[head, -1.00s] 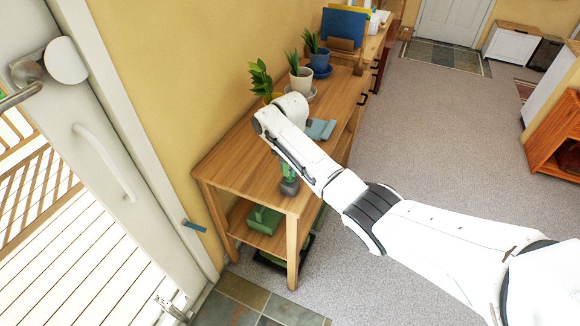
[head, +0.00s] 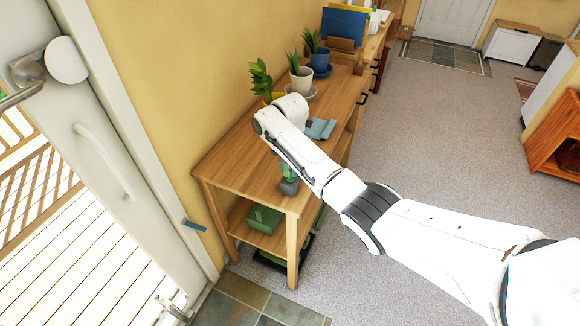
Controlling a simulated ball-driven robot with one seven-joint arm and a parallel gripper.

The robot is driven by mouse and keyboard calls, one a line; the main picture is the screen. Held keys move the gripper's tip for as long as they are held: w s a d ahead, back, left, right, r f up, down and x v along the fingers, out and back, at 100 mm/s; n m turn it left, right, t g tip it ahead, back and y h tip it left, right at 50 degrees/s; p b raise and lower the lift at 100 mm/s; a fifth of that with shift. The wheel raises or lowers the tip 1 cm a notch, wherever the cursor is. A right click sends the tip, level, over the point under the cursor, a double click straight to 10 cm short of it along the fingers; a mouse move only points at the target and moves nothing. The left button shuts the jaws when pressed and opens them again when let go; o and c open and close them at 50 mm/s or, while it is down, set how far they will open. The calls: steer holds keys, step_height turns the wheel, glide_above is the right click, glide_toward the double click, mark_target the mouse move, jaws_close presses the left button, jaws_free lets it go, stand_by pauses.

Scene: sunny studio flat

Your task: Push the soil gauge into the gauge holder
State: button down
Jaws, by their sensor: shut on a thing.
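My white arm reaches from the lower right over the wooden table (head: 235,160). Its far end bends over the tabletop, and my gripper's fingers are hidden behind the arm's own links. A small green thing (head: 288,172) with a dark grey base (head: 289,187) stands near the table's front edge, partly covered by the arm. I cannot tell whether it is the soil gauge, the gauge holder or a small potted plant. I cannot make out any other gauge or holder.
Several potted plants stand at the back, including a white pot (head: 301,79) and a blue pot (head: 320,62). A grey-blue cloth (head: 321,129) lies right of the arm's end. A green box (head: 264,219) sits on the lower shelf. The tabletop's left part is clear.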

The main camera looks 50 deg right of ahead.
steer(key=shift+s+a+f, duration=0.1)
steer(key=shift+s+f, duration=0.05)
steer(key=shift+f, duration=0.1)
steer(key=c, duration=1.3)
jaws_free()
steer(key=o, duration=0.4)
steer(key=shift+o, duration=0.5)
steer(key=o, duration=0.4)
steer(key=shift+r, duration=0.2)
steer(key=shift+r+p, duration=2.9)
steer(key=shift+r, duration=0.55)
